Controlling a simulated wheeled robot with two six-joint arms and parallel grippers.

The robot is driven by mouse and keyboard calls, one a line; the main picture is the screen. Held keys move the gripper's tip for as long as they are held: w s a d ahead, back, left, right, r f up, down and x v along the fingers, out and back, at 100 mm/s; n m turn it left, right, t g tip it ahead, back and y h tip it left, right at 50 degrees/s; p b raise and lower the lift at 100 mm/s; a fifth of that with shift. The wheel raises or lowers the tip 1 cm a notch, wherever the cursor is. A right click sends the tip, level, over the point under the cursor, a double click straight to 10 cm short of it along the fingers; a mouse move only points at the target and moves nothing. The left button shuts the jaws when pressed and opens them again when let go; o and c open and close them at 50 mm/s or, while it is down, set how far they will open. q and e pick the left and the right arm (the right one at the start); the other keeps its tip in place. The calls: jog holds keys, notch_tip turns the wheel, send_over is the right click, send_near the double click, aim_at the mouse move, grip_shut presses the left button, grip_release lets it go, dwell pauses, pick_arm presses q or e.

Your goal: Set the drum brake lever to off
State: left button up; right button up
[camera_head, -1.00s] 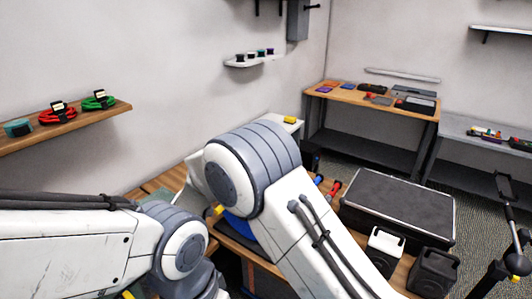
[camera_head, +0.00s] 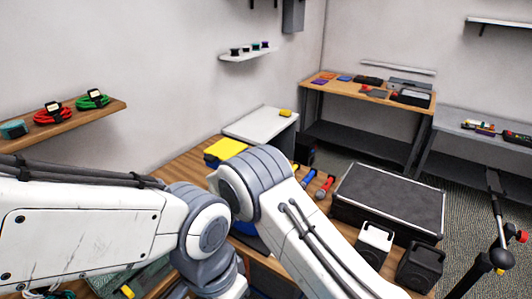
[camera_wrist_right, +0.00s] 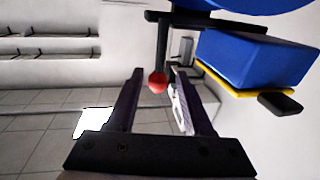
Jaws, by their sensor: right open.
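The lever is a dark rod (camera_wrist_right: 162,45) ending in a red ball knob (camera_wrist_right: 157,83) in the right wrist view. It hangs from a dark bar beside a rounded blue part (camera_wrist_right: 265,4), probably the drum. My right gripper (camera_wrist_right: 158,73) is open, and the knob appears between its two fingers near the tips. I cannot tell whether a finger touches it. In the head view my arms hide the lever; only a little blue (camera_head: 250,240) shows behind my right arm. My left gripper is out of view.
A blue box with a yellow edge (camera_wrist_right: 255,60) is close to the right finger. In the head view, a yellow-topped box (camera_head: 225,149), a white-topped cabinet (camera_head: 262,122), hand tools (camera_head: 324,187) and a black case (camera_head: 390,200) are around the work area.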

jog(key=p+x, duration=0.2)
jog(key=x, duration=0.5)
jog(key=shift+d+r+p, duration=0.1)
jog(key=shift+p, duration=0.25)
jog(key=shift+w+d, duration=0.2)
jog(key=shift+w, duration=0.25)
jog(key=shift+c, duration=0.3)
grip_shut()
jog(key=shift+a, duration=0.1)
